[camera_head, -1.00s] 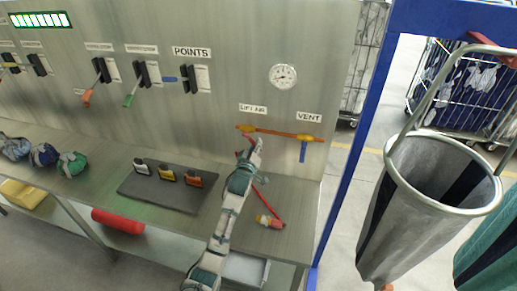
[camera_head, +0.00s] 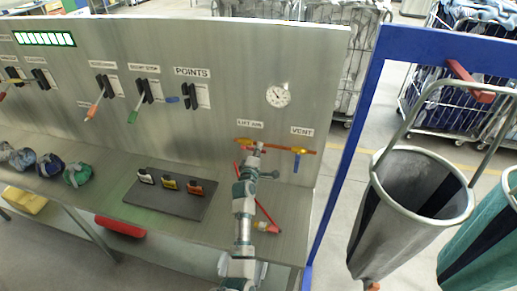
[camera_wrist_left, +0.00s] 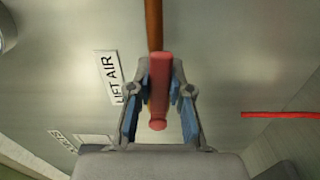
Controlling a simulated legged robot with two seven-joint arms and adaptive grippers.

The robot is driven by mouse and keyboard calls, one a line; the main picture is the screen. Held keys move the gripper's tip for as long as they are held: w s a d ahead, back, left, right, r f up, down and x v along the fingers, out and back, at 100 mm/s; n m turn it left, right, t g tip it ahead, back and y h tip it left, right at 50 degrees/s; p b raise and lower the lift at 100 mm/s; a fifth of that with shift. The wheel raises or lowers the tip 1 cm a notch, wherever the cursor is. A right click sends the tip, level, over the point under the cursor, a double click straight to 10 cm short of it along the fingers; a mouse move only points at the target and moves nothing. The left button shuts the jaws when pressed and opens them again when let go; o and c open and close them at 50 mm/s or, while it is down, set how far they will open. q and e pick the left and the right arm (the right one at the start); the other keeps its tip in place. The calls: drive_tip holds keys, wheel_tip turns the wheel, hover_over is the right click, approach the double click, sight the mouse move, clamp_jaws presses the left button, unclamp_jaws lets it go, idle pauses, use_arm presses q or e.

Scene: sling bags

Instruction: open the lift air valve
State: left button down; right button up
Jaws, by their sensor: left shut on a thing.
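The lift air valve sits on an orange pipe (camera_head: 280,149) under the LIFT AIR label (camera_head: 249,124); a bit of its yellow part (camera_head: 242,150) shows beside my gripper. My left gripper (camera_head: 256,150) is at this valve. In the left wrist view, my left gripper (camera_wrist_left: 160,98) is shut on the red valve handle (camera_wrist_left: 158,85), with its blue-padded fingers on both sides of it. The handle looks in line with the pipe (camera_wrist_left: 153,20) there; whether it tips toward the camera I cannot tell. My right gripper is out of view.
The vent valve with its blue handle (camera_head: 296,164) hangs down to the right. A red hose (camera_head: 266,211) runs to a nozzle on the bench (camera_head: 292,225). A dark mat (camera_head: 165,203) with several small tagged items lies left. A blue post (camera_head: 350,140) stands right.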

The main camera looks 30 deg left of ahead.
use_arm(q)
drive_tip(key=shift+n+p, duration=0.3)
drive_tip(key=shift+n, duration=0.1)
drive_tip(key=c, duration=1)
unclamp_jaws()
drive_tip(key=shift+c, duration=0.2)
drive_tip(key=shift+a, duration=0.1)
drive_tip(key=shift+r, duration=0.1)
drive_tip(key=v, duration=1.2)
